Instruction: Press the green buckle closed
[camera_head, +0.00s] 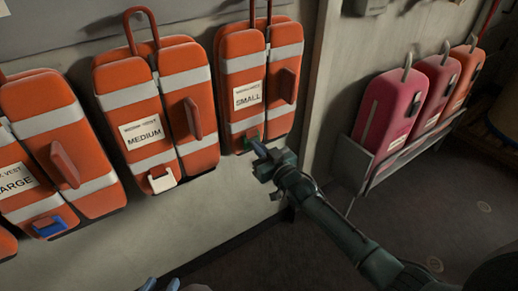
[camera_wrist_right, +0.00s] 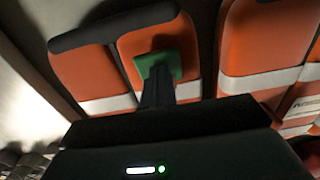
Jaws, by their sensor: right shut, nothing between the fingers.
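The green buckle (camera_head: 250,142) is at the lower front of the orange vest marked SMALL (camera_head: 262,75). It also shows in the right wrist view (camera_wrist_right: 168,62), directly beyond my fingertips. My right gripper (camera_head: 258,152) is shut and empty, with its tips at the buckle. I cannot tell whether they touch it, and the fingers hide part of it. Whether the buckle's halves are joined cannot be seen. My left gripper (camera_head: 161,285) shows only as two bluish fingertips at the bottom edge, apart from each other.
The MEDIUM vest (camera_head: 142,105) has a white buckle (camera_head: 161,180), and the LARGE vest (camera_head: 28,95) has a blue buckle (camera_head: 48,226). Pink and orange cases stand in a grey rack (camera_head: 362,160) at the right. The wall below the vests is clear.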

